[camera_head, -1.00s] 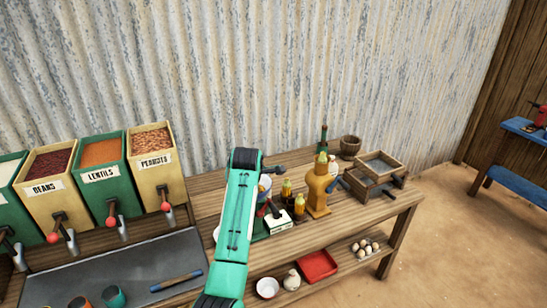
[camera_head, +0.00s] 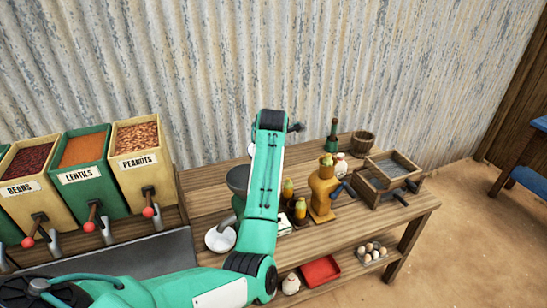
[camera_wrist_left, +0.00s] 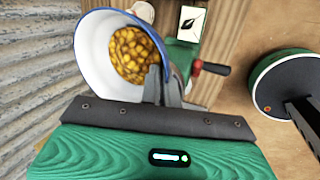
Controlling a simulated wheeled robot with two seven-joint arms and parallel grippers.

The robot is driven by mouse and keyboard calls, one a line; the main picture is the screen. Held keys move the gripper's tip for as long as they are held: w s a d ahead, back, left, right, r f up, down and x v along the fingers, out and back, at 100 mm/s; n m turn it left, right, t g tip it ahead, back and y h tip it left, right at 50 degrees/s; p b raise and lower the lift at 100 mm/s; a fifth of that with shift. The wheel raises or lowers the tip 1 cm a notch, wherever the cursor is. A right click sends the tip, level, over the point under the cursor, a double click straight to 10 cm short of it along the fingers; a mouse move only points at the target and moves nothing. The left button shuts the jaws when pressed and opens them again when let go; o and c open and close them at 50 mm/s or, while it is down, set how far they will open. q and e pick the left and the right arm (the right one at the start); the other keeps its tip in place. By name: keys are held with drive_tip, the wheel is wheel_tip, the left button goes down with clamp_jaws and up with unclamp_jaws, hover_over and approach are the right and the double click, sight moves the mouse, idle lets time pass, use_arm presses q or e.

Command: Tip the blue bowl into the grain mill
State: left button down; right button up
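In the left wrist view my left gripper (camera_wrist_left: 163,88) is shut on the right-hand rim of the blue-rimmed bowl (camera_wrist_left: 88,45). The bowl is white inside and holds yellow kernels (camera_wrist_left: 133,52), bunched toward its right side. What looks like the grain mill shows there as a dark hopper (camera_head: 238,178), partly behind the arm. A green body with a red and black handle (camera_wrist_left: 208,68) shows beyond the bowl in the wrist view. My right gripper is not in view.
A white dish (camera_head: 219,240) stands below the hopper. To the right are yellow-topped bottles (camera_head: 300,211), a golden press-like device (camera_head: 323,187) and a wooden sieve box (camera_head: 389,180). Grain bins (camera_head: 138,160) stand at left. A corrugated wall (camera_head: 240,70) closes the back.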

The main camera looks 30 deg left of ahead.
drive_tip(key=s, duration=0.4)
use_arm(q)
drive_tip(key=r+t+h, duration=0.1)
drive_tip(key=s+r+t+h, duration=0.1)
drive_tip(key=a+n+t+h, duration=0.1)
drive_tip(key=t, duration=0.1)
drive_tip(key=shift+s+r, duration=0.2)
drive_tip(key=shift+r, duration=0.2)
drive_tip(key=shift+s+r+t+h, duration=0.1)
drive_tip(key=shift+r+t+h, duration=0.2)
drive_tip(key=shift+t, duration=0.1)
drive_tip(key=s+a+n+t+h+b, duration=0.4)
drive_tip(key=t+b, duration=1)
drive_tip(key=b, duration=0.7)
drive_tip(key=shift+s+r+n+h, duration=0.45)
drive_tip(key=shift+n+h, duration=0.25)
drive_tip(key=shift+n, duration=0.3)
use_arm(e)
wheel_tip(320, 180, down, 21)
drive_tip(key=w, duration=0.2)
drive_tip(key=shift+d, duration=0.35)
